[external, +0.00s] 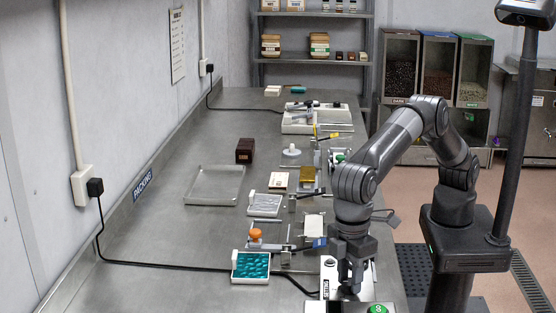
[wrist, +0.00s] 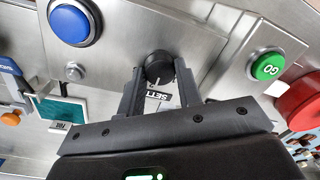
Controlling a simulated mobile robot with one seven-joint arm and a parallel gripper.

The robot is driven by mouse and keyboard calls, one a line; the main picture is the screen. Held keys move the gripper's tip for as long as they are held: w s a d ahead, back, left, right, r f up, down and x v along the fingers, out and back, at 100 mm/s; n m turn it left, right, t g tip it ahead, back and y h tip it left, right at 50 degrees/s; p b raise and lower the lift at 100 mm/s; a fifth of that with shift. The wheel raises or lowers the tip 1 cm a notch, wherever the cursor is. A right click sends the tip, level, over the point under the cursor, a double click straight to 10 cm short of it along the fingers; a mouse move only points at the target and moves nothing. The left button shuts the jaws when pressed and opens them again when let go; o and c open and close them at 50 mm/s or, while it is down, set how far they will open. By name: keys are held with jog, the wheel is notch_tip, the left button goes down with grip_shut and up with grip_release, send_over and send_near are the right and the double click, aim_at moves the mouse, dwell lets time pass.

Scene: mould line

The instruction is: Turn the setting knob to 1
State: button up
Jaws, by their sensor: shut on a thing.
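The setting knob (wrist: 158,68) is a black round knob on a steel panel, with a partly covered label (wrist: 158,96) beside it in the wrist view. My gripper (wrist: 160,85) has its two fingers on either side of the knob and is shut on it. In the external view my gripper (external: 355,285) points down at the machine at the bottom edge and hides the knob. The number the knob points to cannot be read.
A teal-filled tray (external: 251,266) stands left of the machine. The bench's left part is clear.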

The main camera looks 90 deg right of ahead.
dwell(0.3)
jog(key=n, duration=0.5)
jog(key=shift+n, duration=0.3)
jog(key=n, duration=0.6)
jog(key=shift+h, duration=0.3)
jog(key=o, duration=0.9)
jog(key=shift+o, duration=0.2)
jog(key=shift+a+r, duration=0.1)
